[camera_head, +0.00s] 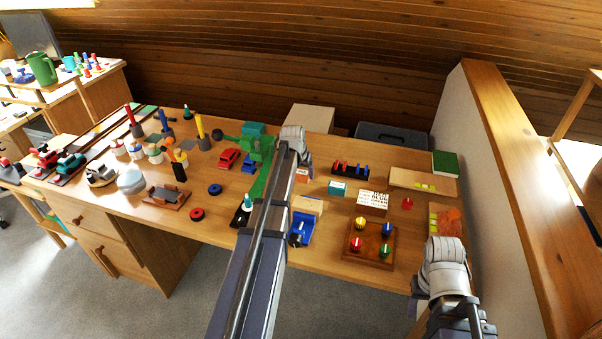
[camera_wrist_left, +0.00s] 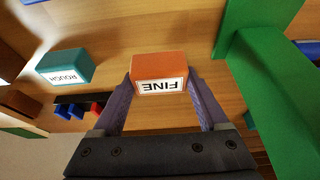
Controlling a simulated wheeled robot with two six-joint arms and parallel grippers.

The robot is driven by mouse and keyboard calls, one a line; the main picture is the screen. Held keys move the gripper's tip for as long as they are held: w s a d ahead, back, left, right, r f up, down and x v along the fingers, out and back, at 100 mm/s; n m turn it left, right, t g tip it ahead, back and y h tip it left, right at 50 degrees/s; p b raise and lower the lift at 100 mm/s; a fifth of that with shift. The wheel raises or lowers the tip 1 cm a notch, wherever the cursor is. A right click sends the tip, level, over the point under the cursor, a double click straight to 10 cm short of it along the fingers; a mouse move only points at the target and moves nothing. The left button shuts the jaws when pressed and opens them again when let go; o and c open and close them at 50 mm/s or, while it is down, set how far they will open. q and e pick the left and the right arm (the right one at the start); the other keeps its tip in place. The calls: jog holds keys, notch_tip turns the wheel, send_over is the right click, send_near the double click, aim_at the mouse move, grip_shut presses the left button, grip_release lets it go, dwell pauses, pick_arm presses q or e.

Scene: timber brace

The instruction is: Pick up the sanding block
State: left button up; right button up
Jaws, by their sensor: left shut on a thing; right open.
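An orange block labelled FINE (camera_wrist_left: 158,75) is between the fingers of my left gripper (camera_wrist_left: 158,90), which is shut on it. The block also shows in the head view (camera_head: 302,175), just right of my left wrist; that gripper's fingers are mostly hidden there. I cannot tell if the block touches the table. A teal block labelled ROUGH (camera_wrist_left: 65,67) stands apart from it, and shows in the head view (camera_head: 337,188) to its right. My right gripper (camera_head: 418,287) is open at the table's front right, mostly hidden by its wrist, away from both blocks.
A green structure (camera_wrist_left: 245,75) stands close beside my left gripper. A dark rack with blue and red pieces (camera_head: 350,169) is behind the teal block. A lettered box (camera_head: 373,202), a wooden board with coloured knobs (camera_head: 370,242) and a blue tool (camera_head: 301,228) stand nearer the front.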

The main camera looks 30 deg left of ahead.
aim_at(301, 172)
pick_arm(q)
notch_tip(301, 172, up, 7)
jog(key=p, duration=0.6)
jog(key=shift+r, duration=0.2)
jog(key=o, duration=0.8)
jog(key=shift+f, duration=0.1)
jog(key=c, duration=0.6)
